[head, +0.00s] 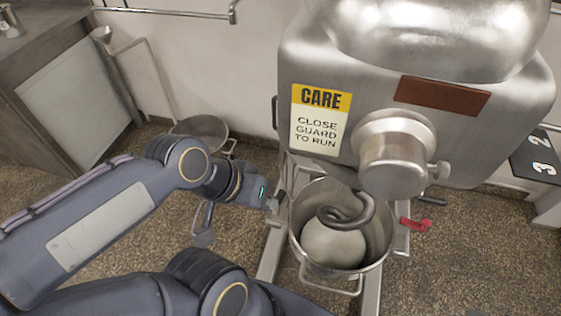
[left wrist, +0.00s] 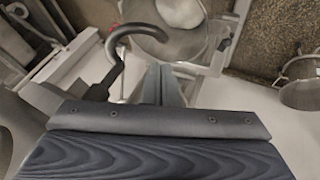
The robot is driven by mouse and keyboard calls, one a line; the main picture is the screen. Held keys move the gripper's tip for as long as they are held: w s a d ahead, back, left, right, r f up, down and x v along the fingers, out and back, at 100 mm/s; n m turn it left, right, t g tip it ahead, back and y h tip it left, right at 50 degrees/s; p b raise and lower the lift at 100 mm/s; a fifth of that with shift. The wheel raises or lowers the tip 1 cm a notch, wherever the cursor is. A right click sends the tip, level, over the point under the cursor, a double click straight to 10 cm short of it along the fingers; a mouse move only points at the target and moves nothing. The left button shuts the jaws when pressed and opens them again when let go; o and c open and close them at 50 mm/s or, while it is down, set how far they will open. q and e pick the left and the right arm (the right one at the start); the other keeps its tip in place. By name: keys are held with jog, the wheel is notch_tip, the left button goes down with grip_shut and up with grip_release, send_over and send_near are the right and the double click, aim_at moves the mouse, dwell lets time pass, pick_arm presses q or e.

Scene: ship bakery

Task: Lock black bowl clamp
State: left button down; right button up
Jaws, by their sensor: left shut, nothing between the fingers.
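The steel mixing bowl (head: 296,232) sits under the mixer head with pale dough (head: 335,244) and a spiral hook (head: 347,214) in it. My left gripper (head: 272,204) is at the bowl's left side, close to its rim. In the left wrist view its fingers (left wrist: 161,84) are shut together and empty, pointing toward the bowl (left wrist: 150,46). A black lever-like part (left wrist: 104,84) shows just left of the fingers, apart from them in the picture; it may be the black clamp. In the head view my gripper and wrist hide that area. My right gripper is out of view.
A red-handled lever (head: 415,225) and a dark handle (head: 432,200) are on the bowl's right side. The mixer head (head: 330,70) overhangs the bowl. Another steel bowl (head: 203,127) stands on the floor behind my left arm.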

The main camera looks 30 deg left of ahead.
pick_arm(q)
jog(key=w+a+f+n+g+h+b, duration=0.2)
jog(key=w+a+f+n+b, duration=0.5)
jog(key=a+f+n, duration=0.4)
jog(key=w+a+f+n+g+h+b, duration=0.1)
jog(key=w+a+f+n+b, duration=0.65)
jog(key=a+f, duration=0.65)
jog(key=w+d+f+b, duration=0.2)
jog(key=d+f, duration=0.6)
jog(key=d, duration=0.2)
jog(key=shift+d+n, duration=0.15)
jog(key=shift+n, duration=0.2)
jog(key=shift+s+d+f+n+p, duration=0.1)
jog(key=shift+s+d+n+p, duration=0.15)
jog(key=shift+d+n+p, duration=0.45)
